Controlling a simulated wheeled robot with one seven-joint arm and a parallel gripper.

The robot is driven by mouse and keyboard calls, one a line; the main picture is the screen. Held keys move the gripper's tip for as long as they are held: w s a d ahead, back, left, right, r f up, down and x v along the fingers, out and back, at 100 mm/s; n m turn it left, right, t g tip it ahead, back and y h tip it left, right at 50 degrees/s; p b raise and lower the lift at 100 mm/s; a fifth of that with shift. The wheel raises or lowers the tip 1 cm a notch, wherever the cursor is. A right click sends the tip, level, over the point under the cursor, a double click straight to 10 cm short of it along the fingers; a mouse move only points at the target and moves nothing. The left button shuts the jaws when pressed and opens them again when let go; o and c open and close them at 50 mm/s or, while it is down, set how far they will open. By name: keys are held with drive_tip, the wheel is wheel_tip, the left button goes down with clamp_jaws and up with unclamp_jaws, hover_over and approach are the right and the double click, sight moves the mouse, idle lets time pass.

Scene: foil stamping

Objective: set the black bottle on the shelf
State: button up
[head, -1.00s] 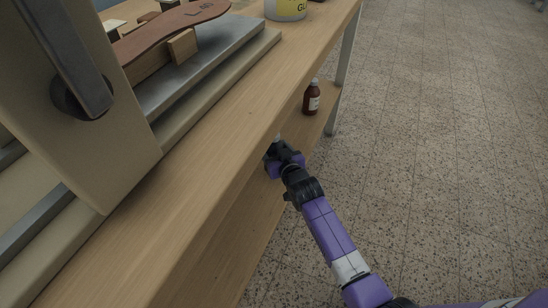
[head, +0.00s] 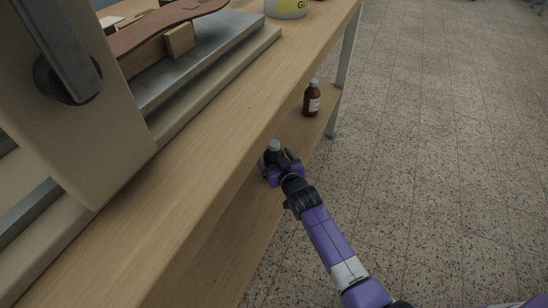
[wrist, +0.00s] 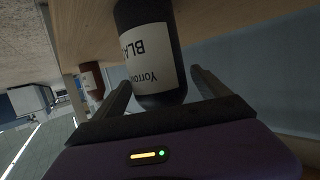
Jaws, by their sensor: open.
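The black bottle (wrist: 160,85) with a white label is at the middle top of the wrist view, where it appears inverted. Its far end lies beyond the top edge. In the head view only its grey cap (head: 273,146) and a dark part below show, beside the table's front edge. My gripper (head: 278,162) is at the bottle, and its fingers also show in the wrist view (wrist: 160,78). They are open, one on each side of the bottle, with a visible gap at the right. The wooden lower shelf (head: 299,138) runs under the tabletop.
A brown bottle (head: 312,99) with a white label stands farther along the lower shelf and shows in the wrist view (wrist: 92,80). The tabletop (head: 215,120) overhangs the shelf at left. A table leg (head: 343,60) stands at the far end. The floor at right is clear.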

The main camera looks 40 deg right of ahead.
drive_tip(key=shift+r, duration=0.25)
drive_tip(key=s+a+r+n+t+y+p, duration=0.1)
drive_tip(key=s+a+r+y+p, duration=0.15)
drive_tip(key=s+a, duration=0.85)
drive_tip(key=s+a+r+n+y+p, duration=0.15)
drive_tip(key=s+a+r, duration=0.45)
drive_tip(key=s, duration=1)
drive_tip(key=s+a+r+n+y, duration=0.2)
drive_tip(key=s+a+r, duration=0.6)
drive_tip(key=s+r, duration=0.4)
drive_tip(key=shift+s+r+t, duration=0.15)
drive_tip(key=shift+s+t, duration=0.15)
drive_tip(key=shift+s, duration=0.35)
drive_tip(key=shift+n, duration=0.25)
